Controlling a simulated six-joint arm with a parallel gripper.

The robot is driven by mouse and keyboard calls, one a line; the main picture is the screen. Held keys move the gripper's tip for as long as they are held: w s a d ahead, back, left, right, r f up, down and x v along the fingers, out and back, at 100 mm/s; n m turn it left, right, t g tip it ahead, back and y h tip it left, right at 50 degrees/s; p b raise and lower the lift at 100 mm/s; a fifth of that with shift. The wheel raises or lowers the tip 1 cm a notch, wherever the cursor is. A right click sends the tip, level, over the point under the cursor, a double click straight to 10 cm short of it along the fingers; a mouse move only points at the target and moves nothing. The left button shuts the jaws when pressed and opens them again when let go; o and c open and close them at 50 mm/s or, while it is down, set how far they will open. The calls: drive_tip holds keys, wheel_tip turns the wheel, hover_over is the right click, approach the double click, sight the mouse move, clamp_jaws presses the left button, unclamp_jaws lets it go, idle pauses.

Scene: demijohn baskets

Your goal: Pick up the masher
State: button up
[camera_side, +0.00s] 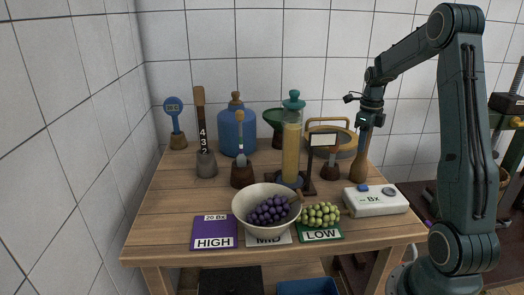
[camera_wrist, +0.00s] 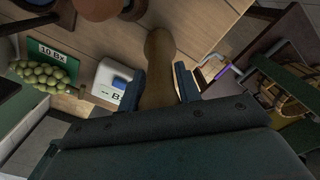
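The masher (camera_side: 358,165) is a brown wooden club, narrow at the top and wider at the bottom, roughly upright at the back right of the table. My gripper (camera_side: 369,121) is at its upper end, pointing down. In the wrist view the masher (camera_wrist: 158,65) runs between the two blue-grey fingers of my gripper (camera_wrist: 158,85), one on each side. The fingers are very near the wood; I cannot tell whether both press on it. I cannot tell whether its lower end touches the table.
The white Bx meter (camera_side: 375,200) lies just in front of the masher. A small sign on a dark stand (camera_side: 310,165) and a round wooden-rimmed pan (camera_side: 345,140) are to its left. A bowl (camera_side: 262,225) of purple grapes and green grapes (camera_side: 320,214) are at the front.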

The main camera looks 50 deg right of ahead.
clamp_jaws()
drive_tip(key=shift+r, duration=0.15)
wheel_tip(320, 180, up, 20)
idle(0.8)
idle(0.5)
